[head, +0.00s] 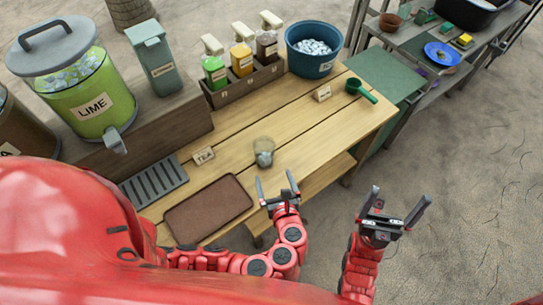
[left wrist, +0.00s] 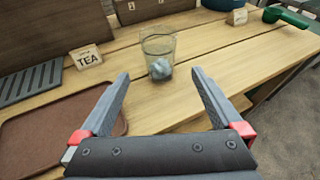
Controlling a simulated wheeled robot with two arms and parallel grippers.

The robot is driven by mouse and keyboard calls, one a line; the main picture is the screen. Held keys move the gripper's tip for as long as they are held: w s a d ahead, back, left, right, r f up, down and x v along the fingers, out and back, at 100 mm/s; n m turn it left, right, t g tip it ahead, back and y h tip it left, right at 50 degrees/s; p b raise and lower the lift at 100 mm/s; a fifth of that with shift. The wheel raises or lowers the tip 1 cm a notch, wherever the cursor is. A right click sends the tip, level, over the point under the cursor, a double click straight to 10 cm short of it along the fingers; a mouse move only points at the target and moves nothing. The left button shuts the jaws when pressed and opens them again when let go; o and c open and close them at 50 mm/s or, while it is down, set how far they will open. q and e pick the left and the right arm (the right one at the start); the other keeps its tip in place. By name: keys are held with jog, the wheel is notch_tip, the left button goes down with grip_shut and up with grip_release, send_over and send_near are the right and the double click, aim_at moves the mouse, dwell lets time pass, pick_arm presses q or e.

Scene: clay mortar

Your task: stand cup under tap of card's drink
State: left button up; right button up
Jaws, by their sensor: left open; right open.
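A clear cup (head: 263,152) with something pale, perhaps ice, in its bottom stands upright on the wooden table. It also shows in the left wrist view (left wrist: 158,52), ahead of the fingers. A card reading TEA (head: 204,156) stands left of the cup. The green LIME dispenser (head: 85,95) has a grey tap (head: 116,141) at its lower front. A second, brown dispenser (head: 22,125) is partly cut off at the left edge, its label mostly hidden. My left gripper (head: 277,188) is open and empty, just short of the cup. My right gripper (head: 394,205) is open and empty, off the table's front edge.
A slotted grey drip tray (head: 153,181) lies before the dispensers, with a brown tray (head: 208,208) nearer me. Behind are a bin (head: 154,58), a bottle rack (head: 245,85) and a blue ice bucket (head: 314,48). A green scoop (head: 361,90) lies at right.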

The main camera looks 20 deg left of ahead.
pick_arm(q)
jog(key=b, duration=0.3)
send_near(262, 144)
jog(key=shift+s+d+f, duration=0.1)
jog(key=shift+s+d, duration=0.15)
jog(key=shift+s, duration=0.3)
jog(key=shift+s+d, duration=0.3)
jog(key=shift+s, duration=0.25)
jog(key=shift+b+x, duration=0.85)
jog(key=shift+x, duration=0.25)
jog(key=x, duration=0.1)
jog(key=p+x, duration=0.1)
jog(key=x, duration=0.1)
jog(key=shift+w+a+p, duration=0.25)
jog(key=shift+w+p, duration=0.05)
jog(key=shift+w, duration=0.05)
jog(key=shift+w+a+f, duration=0.15)
jog(key=shift+w+a, duration=0.15)
jog(key=shift+w, duration=0.2)
jog(key=shift+w+a+p, duration=0.1)
jog(key=shift+w+p, duration=0.3)
jog(key=shift+w, duration=0.05)
jog(key=p+x, duration=0.1)
jog(key=x, duration=0.3)
jog(key=shift+w+f, duration=0.1)
jog(key=shift+w, duration=0.05)
jog(key=c, duration=1.2)
jog(key=shift+c, duration=0.2)
